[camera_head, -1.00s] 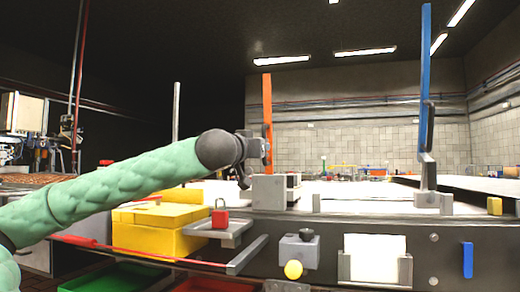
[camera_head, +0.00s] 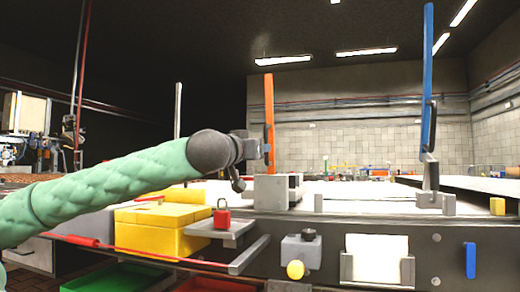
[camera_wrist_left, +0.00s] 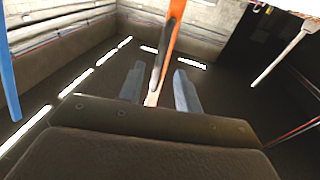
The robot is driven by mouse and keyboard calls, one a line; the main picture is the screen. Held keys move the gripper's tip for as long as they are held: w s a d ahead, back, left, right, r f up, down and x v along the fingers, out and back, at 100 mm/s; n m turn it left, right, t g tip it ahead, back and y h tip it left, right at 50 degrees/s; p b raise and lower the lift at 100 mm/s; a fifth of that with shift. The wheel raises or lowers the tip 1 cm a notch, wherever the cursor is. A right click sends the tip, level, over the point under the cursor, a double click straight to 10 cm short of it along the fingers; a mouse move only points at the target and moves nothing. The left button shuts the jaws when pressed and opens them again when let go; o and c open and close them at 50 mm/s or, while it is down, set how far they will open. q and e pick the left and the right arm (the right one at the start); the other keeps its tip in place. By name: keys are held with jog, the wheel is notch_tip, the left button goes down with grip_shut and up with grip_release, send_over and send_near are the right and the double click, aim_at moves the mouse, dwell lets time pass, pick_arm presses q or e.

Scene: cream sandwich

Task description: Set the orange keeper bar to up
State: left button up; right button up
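The orange keeper bar (camera_head: 269,105) stands upright above a grey block (camera_head: 272,190) on the machine's front edge. My left gripper (camera_head: 266,150) is at the bar's lower part, with the arm coming in from the left. In the left wrist view the orange bar (camera_wrist_left: 166,55) runs between the two fingers of my left gripper (camera_wrist_left: 160,90). The fingers are apart, with a visible gap on each side of the bar. A dark strip lies along the bar's upper part there. My right gripper is not in view.
A tall blue bar (camera_head: 427,80) stands upright to the right, and a thin grey post (camera_head: 178,125) to the left. Below my arm are a yellow box (camera_head: 155,238) and a red padlock (camera_head: 222,216) on a grey bracket. A yellow knob (camera_head: 295,270) is on the front panel.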

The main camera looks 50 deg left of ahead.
pick_arm(q)
jog(key=v, duration=0.4)
jog(key=shift+s+d, duration=0.1)
jog(key=shift+s, duration=0.2)
jog(key=shift+f, duration=0.1)
dwell(0.5)
